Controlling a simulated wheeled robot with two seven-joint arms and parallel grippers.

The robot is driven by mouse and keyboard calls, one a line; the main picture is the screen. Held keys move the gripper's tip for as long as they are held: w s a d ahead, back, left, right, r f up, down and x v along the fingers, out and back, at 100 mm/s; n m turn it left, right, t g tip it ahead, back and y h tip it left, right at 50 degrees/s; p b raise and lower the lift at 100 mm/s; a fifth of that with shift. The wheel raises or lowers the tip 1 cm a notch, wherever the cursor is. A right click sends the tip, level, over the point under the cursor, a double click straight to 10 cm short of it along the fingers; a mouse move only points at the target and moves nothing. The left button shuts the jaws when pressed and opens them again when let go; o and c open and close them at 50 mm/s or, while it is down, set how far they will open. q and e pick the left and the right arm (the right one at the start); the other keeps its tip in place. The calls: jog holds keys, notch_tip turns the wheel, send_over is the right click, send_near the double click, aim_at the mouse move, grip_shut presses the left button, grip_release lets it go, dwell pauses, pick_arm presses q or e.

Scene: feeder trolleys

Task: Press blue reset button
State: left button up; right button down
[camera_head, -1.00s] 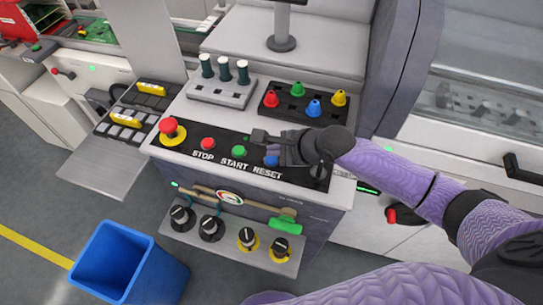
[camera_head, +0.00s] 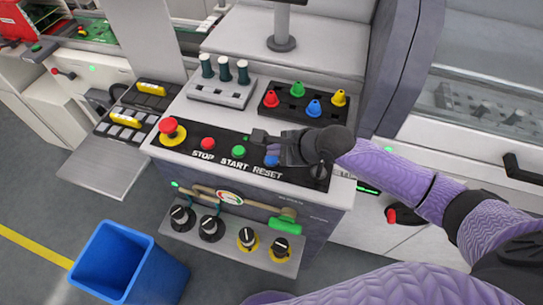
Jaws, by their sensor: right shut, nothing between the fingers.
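The blue reset button (camera_head: 271,161) sits on the black control strip above the word RESET, partly hidden by my right gripper. The green start button (camera_head: 238,152) and the red stop button (camera_head: 208,144) are to its left. My right gripper (camera_head: 258,137) is shut and empty. It reaches in from the right, over the strip just above and beside the blue button in the picture. I cannot tell whether it touches the button. My left gripper is not in view.
A red emergency knob (camera_head: 169,127) stands at the strip's left end. Behind are a black rack (camera_head: 288,112) with coloured cones and a grey holder (camera_head: 200,92) with dark-topped posts. Black rotary knobs (camera_head: 211,228) are below. A blue bin (camera_head: 155,262) stands on the floor.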

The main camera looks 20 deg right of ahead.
jog(key=shift+f, duration=0.35)
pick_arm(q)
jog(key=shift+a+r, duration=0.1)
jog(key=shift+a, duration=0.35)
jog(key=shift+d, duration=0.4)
pick_arm(e)
jog(key=shift+f, duration=0.5)
jog(key=shift+r, duration=0.2)
jog(key=shift+r+p, duration=0.4)
jog(key=shift+p, duration=0.4)
jog(key=shift+r+p, duration=0.35)
jog(key=shift+p, duration=0.1)
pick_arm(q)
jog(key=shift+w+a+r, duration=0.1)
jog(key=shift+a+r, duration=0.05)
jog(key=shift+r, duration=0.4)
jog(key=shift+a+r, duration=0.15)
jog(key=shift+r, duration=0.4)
pick_arm(e)
jog(key=shift+f, duration=0.1)
